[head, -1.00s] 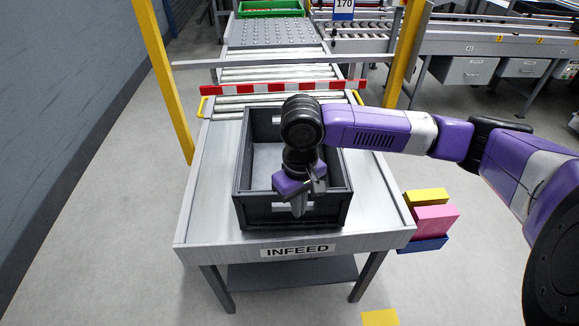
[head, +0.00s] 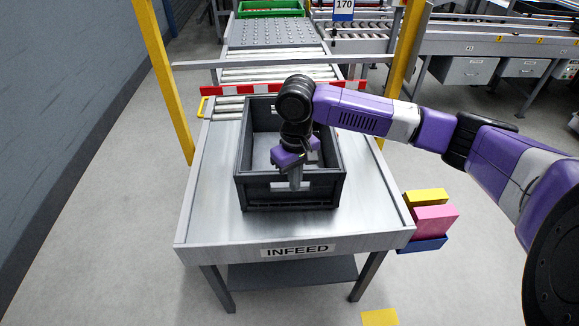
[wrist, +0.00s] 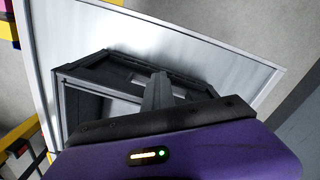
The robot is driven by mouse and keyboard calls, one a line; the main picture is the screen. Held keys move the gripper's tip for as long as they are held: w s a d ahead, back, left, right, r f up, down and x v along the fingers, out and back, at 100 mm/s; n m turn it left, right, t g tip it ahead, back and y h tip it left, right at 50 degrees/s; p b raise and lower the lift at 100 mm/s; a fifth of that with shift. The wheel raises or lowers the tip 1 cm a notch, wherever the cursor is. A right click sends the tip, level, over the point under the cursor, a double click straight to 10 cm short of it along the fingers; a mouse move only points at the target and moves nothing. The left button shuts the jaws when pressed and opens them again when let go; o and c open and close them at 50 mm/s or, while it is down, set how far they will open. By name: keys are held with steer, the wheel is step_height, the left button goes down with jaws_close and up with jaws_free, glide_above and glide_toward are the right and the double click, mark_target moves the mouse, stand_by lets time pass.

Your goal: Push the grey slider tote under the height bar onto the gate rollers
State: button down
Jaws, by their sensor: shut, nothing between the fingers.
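The dark grey open tote (head: 262,193) sits upright on the metal infeed table (head: 215,215), its far end near the red-and-white striped bar (head: 240,89). The inside that I can see looks empty. My gripper (head: 296,186) is shut and points down at the tote's near wall, its fingers overlapping that wall by the handle slot; contact is hard to tell. In the wrist view the shut fingers (wrist: 157,88) stand against the tote (wrist: 95,75), whose near part is hidden by my gripper body. Gate rollers (head: 228,109) show beyond the tote, partly hidden.
Yellow posts (head: 164,85) flank the table's far end, with a grey crossbar (head: 215,63) between them. A green crate (head: 270,8) stands far back. Table is clear beside the tote.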

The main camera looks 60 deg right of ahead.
steer(key=w+d, duration=1)
steer(key=d, duration=0.3)
steer(key=shift+w+d+p, duration=0.25)
steer(key=shift+d+p, duration=0.1)
stand_by(2.0)
steer(key=shift+a, duration=0.1)
stand_by(0.3)
step_height(320, 180, up, 8)
steer(key=p, duration=0.8)
stand_by(0.4)
